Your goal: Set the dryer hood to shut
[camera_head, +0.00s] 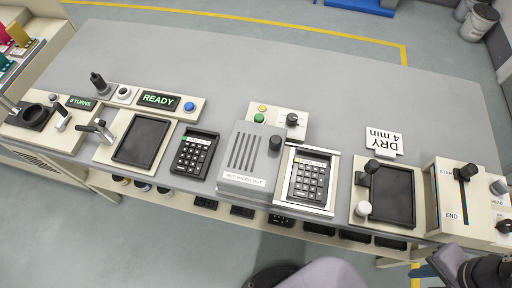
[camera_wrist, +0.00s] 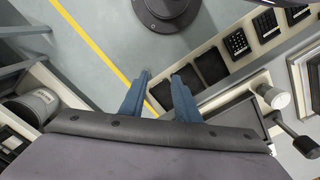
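A station with a white knob (camera_head: 362,208) and dark plate (camera_head: 393,194) stands right of the dryer. A DRY 4 min sign (camera_head: 384,142) stands behind it. A START/END slider (camera_head: 463,205) is at the far right. The rear benchtop (camera_head: 300,80) is clear.

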